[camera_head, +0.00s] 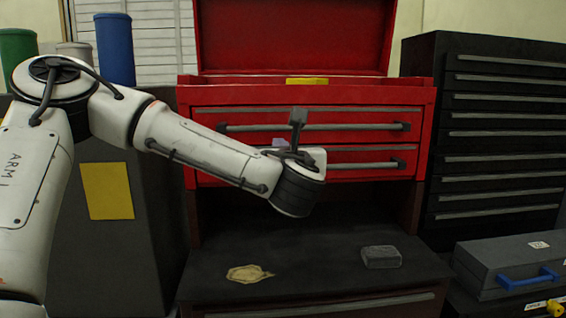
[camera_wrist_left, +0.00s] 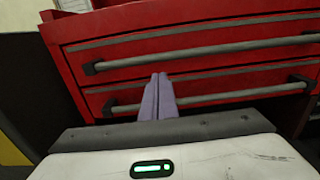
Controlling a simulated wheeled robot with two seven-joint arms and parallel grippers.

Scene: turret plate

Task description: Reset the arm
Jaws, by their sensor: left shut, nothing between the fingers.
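My left arm comes in from the left of the head view and reaches across the front of the red tool chest (camera_head: 305,95). My left gripper (camera_head: 279,143) is mostly hidden behind its own wrist there; only a bit of its pale purple fingers shows, in front of the drawers. In the left wrist view the fingers of the left gripper (camera_wrist_left: 159,97) are together, empty, and point at the red drawers (camera_wrist_left: 215,60). I cannot tell how far they are from the lower drawer's handle (camera_wrist_left: 220,97). My right gripper is not in view.
Below the chest, a dark worktop (camera_head: 320,262) holds a crumpled tan cloth (camera_head: 249,273) and a grey block (camera_head: 381,257). A black drawer cabinet (camera_head: 500,135) stands at right, with a grey case (camera_head: 515,262) in front. A yellow item (camera_head: 307,81) lies in the open chest top.

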